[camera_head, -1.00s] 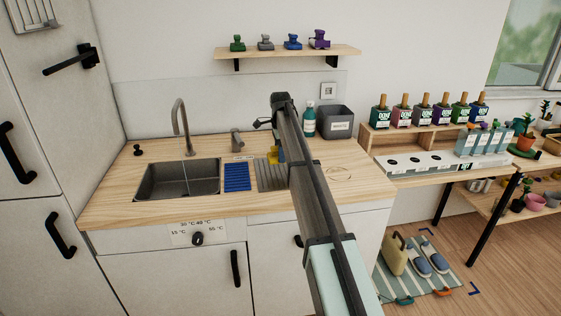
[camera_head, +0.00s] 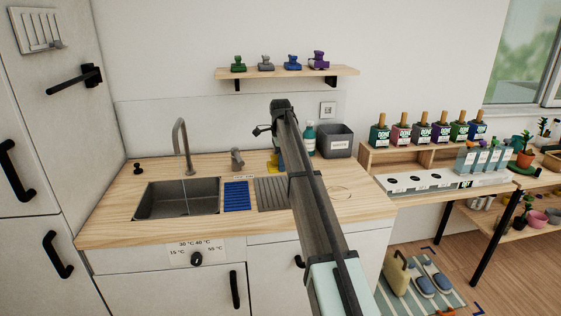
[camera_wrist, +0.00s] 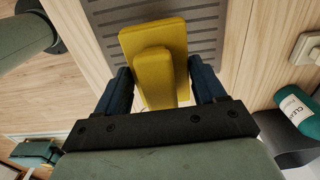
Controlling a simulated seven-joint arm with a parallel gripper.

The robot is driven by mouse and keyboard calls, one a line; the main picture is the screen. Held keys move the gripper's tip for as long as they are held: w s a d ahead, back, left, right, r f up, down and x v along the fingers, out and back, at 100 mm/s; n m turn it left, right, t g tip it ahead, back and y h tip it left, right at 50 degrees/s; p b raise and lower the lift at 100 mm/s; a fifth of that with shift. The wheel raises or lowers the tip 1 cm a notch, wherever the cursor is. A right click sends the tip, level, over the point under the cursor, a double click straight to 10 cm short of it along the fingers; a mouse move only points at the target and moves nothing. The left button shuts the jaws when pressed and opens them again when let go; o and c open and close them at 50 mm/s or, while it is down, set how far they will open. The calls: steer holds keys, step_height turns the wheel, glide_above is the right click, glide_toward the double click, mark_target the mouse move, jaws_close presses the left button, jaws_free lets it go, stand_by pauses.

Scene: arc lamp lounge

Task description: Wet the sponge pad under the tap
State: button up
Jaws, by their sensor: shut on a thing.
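My gripper (camera_wrist: 160,88) is shut on the yellow sponge pad (camera_wrist: 153,42), a flat block with a raised grip between the two blue fingers. In the head view the yellow pad (camera_head: 273,162) shows partly behind my arm, at the back of the grey ribbed panel (camera_head: 272,193). I cannot tell whether it touches anything below. The tap (camera_head: 182,140) is a grey gooseneck over the dark sink (camera_head: 150,203), to the left of my gripper. A thin pale line below its spout looks like running water. A black knob (camera_head: 196,259) with temperature marks is on the front.
A blue ribbed mat (camera_head: 236,197) lies between sink and panel. A short grey fixture (camera_head: 237,158) stands behind it. A teal bottle (camera_head: 309,139) and a grey bin (camera_head: 335,141) stand right of my gripper. A shelf (camera_head: 285,72) hangs above.

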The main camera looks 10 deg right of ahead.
steer(key=s+a+f+t+y, duration=0.1)
steer(key=s+a, duration=0.4)
steer(key=a, duration=0.9)
steer(key=s+a+t+y, duration=0.1)
steer(key=s+a+t, duration=0.3)
steer(key=a, duration=1.1)
steer(key=shift+s+f, duration=0.35)
steer(key=shift+s, duration=0.7)
steer(key=shift+w, duration=0.1)
steer(key=w+a+f, duration=0.1)
steer(key=w+a, duration=0.1)
steer(key=w, duration=0.4)
steer(key=w+a+f, duration=0.1)
steer(key=w+a, duration=0.2)
steer(key=w, duration=0.3)
steer(key=shift+w+f, duration=0.35)
steer(key=shift+w, duration=0.05)
steer(key=shift+s+d, duration=0.15)
